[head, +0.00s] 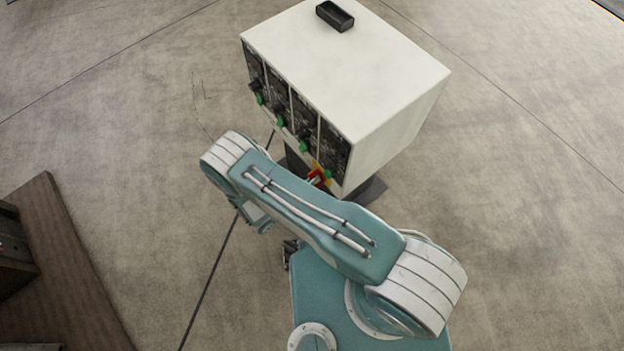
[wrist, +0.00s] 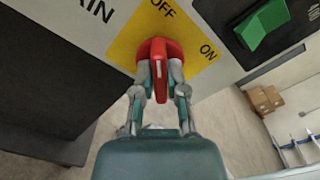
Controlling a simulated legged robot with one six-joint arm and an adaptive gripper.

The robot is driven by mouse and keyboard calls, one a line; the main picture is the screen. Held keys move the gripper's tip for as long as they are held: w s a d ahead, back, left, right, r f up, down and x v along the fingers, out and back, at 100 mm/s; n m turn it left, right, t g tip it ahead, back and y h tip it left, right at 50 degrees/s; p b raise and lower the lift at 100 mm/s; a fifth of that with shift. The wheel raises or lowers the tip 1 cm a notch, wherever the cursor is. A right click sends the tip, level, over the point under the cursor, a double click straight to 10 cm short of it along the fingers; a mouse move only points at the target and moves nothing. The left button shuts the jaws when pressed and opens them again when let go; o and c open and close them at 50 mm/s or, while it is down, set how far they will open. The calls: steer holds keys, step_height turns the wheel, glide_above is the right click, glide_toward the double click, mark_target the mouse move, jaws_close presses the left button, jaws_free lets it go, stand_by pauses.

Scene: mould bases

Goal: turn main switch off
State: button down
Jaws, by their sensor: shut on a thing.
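The main switch is a red rotary knob (wrist: 158,50) on a yellow plate (wrist: 125,42) marked OFF and ON. In the wrist view OFF is above the knob and ON is to its right. The knob's raised grip runs roughly up and down in the picture, its upper end below OFF. My gripper (wrist: 159,70) is shut on the knob, one finger on each side of the grip. In the head view the red switch (head: 317,176) shows low on the front of the white cabinet (head: 375,80); my arm hides most of my gripper there.
A green rocker switch (wrist: 264,22) is on a black panel right of the plate. A black tray (head: 335,16) lies on the cabinet top. Cardboard boxes (wrist: 263,98) stand in the background.

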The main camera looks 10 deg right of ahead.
steer(key=shift+w+a, duration=0.15)
steer(key=shift+w, duration=0.05)
steer(key=c, duration=0.7)
jaws_free()
steer(key=v, duration=1.2)
steer(key=shift+f, duration=0.1)
